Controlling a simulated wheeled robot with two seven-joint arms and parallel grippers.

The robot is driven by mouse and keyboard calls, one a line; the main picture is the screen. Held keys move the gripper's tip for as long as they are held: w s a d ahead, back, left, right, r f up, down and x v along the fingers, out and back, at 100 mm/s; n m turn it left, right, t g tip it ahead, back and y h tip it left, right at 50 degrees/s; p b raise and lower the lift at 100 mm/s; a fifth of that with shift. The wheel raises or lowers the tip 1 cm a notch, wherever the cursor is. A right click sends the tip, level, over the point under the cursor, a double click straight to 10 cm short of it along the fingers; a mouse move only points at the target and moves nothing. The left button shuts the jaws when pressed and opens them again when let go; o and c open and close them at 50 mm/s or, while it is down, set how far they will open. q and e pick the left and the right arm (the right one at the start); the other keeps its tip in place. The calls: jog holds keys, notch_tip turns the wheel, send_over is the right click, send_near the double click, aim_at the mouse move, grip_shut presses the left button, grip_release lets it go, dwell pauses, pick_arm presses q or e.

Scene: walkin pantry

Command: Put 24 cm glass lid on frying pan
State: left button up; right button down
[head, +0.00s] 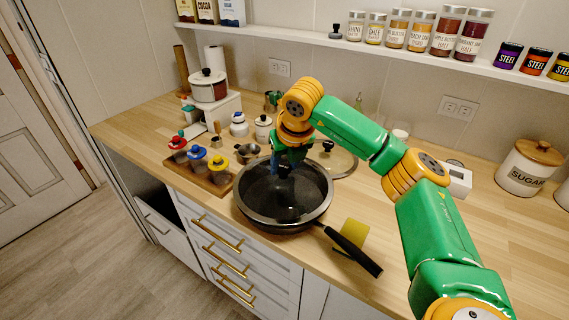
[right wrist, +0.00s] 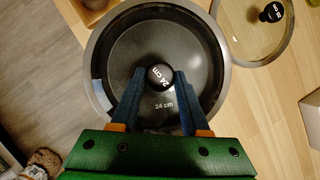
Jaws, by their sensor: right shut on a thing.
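The black frying pan (head: 285,225) stands on the wooden counter, its handle pointing to the lower right. My right gripper (head: 284,170) is above the pan's middle, pointing down. In the right wrist view, my right gripper (right wrist: 160,80) is shut on the black knob (right wrist: 160,76) marked "24 cm". The 24 cm glass lid (right wrist: 212,62) is under this knob and over the pan, looking roughly centred. I cannot tell whether its rim touches the pan all round. My left gripper is not in view.
Another glass lid (head: 343,161) lies behind and right of the pan, near its rim; it also shows in the right wrist view (right wrist: 245,40). A yellow block (head: 355,231) is by the handle. Colourful-topped jars on a board (head: 215,187) stand left.

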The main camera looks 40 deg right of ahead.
jog(key=shift+f+b, duration=0.4)
jog(key=shift+f, duration=0.15)
dwell(0.5)
jog(key=shift+c, duration=1.6)
grip_release()
jog(key=shift+s+r, duration=0.1)
jog(key=shift+r, duration=0.2)
jog(key=b+v, duration=0.1)
jog(key=v, duration=0.5)
jog(key=shift+s+a+r, duration=0.1)
jog(key=shift+s+r, duration=0.15)
jog(key=shift+r, duration=0.1)
